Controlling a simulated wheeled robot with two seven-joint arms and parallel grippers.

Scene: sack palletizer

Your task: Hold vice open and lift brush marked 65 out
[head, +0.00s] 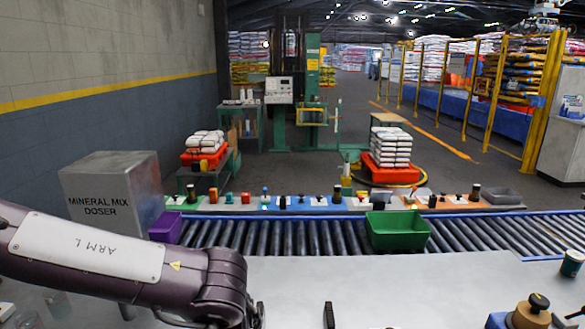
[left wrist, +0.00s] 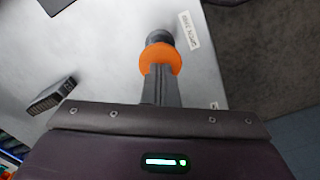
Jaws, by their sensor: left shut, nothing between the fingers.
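In the left wrist view my left gripper (left wrist: 160,78) is shut and empty, its fingers pointing at an orange disc (left wrist: 160,57) with a dark round knob (left wrist: 159,37) behind it. The fingertips overlap the disc in the picture; I cannot tell whether they touch it. A small white label (left wrist: 189,30) lies beside the knob, its text upside down and hard to read. In the head view only my left arm shows at the lower left. I cannot make out a brush marked 65 or open vice jaws. My right gripper is not in view.
A dark ridged block (left wrist: 52,95) lies on the grey table (left wrist: 110,50). In the head view a brass piece with a black knob (head: 531,313) stands at the lower right. A green bin (head: 397,232) and a purple bin (head: 166,227) sit on the roller conveyor (head: 300,234). The table's middle is mostly clear.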

